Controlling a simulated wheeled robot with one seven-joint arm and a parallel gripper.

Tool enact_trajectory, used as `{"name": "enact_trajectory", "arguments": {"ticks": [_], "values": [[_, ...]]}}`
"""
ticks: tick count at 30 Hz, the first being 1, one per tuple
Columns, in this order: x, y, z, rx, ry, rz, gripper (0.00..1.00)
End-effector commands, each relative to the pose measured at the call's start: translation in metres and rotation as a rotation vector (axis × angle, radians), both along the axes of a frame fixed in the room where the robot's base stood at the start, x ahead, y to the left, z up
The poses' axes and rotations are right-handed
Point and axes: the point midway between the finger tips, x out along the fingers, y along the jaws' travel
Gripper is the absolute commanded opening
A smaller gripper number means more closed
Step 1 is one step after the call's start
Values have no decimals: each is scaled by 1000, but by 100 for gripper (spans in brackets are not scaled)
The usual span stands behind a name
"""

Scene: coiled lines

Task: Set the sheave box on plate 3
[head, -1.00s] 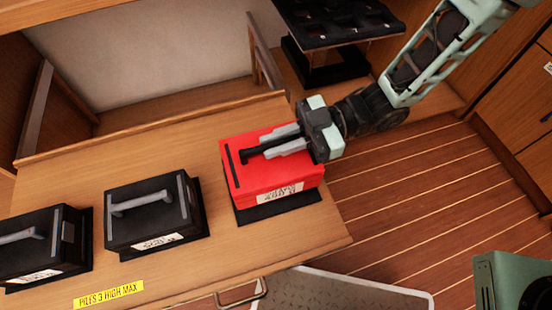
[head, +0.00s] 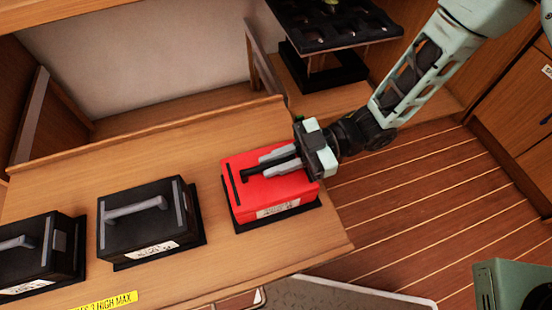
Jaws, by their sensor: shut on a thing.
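A red box (head: 288,188) with a black top handle and a white label is at the right end of the wooden counter. The label is too blurred to read, so I cannot confirm by name that it is the sheave box. My gripper (head: 264,166) comes in from the right, shut on the box's handle. The box is level, on or just above a dark plate (head: 302,208), whose rim shows at the front and right. I see no number on this plate, and any small gap under the box is hard to judge.
Two black handled boxes stand left, one mid-counter (head: 140,232) and one at the left edge (head: 25,265), on dark plates. A yellow height-limit label (head: 105,300) is at the front edge. A black rack (head: 330,25) stands behind. Bare counter lies between the boxes.

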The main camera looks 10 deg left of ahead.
Motion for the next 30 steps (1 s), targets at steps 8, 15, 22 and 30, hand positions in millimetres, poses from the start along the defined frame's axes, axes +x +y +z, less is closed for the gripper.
{"name": "enact_trajectory", "arguments": {"ticks": [8, 15, 22, 30], "values": [[0, 0, -4, 1, -1, 0, 38], [0, 0, -3, 0, 0, 0, 38], [8, -10, 10, -1, -1, -4, 38], [38, -60, 19, -1, -2, -4, 38]]}}
